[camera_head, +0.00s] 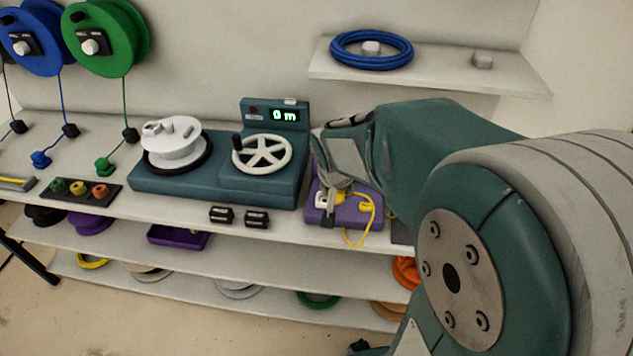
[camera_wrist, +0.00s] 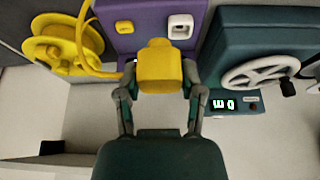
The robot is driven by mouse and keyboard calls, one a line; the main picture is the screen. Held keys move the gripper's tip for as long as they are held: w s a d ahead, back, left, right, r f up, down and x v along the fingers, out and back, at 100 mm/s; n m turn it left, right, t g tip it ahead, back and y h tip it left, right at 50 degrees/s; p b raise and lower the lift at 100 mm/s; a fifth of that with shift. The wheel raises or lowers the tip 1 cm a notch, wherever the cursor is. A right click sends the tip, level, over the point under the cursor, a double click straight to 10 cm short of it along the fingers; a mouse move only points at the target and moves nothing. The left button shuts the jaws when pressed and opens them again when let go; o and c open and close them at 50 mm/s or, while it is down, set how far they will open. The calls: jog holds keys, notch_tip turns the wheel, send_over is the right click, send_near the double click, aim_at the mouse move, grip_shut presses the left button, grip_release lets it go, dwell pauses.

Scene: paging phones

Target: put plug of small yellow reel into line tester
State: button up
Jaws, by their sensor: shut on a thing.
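The line tester (camera_head: 345,215) is a purple box at the right end of the upper shelf, partly behind my gripper. In the wrist view, the tester (camera_wrist: 150,14) has a yellow framed part (camera_wrist: 125,27) and a white socket (camera_wrist: 180,27). My gripper (camera_wrist: 158,82) is shut on a yellow plug (camera_wrist: 160,65), its end pointing toward the tester's face between these two parts. I cannot tell whether plug and tester touch. The small yellow reel (camera_wrist: 66,45) is left of the tester in the wrist view. A yellow cord (camera_head: 352,240) hangs in front of the tester.
A teal measuring machine (camera_head: 260,188) with a white handwheel (camera_head: 262,154) and a display (camera_head: 285,115) reading 0 m stands beside the tester. Two black blocks (camera_head: 221,214) sit at the shelf's front edge. Blue cable (camera_head: 371,62) lies on a higher shelf.

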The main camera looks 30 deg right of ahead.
jog(key=w+d+f, duration=0.1)
jog(key=w+f, duration=0.2)
jog(key=w, duration=0.3)
send_over(325, 200)
jog(key=s, duration=0.1)
jog(key=f, duration=0.4)
jog(key=shift+a+f, duration=0.3)
jog(key=shift+w+x, duration=0.2)
jog(key=shift+x, duration=0.7)
jog(key=shift+f, duration=1.3)
jog(key=shift+f, duration=0.2)
jog(key=o, duration=1.2)
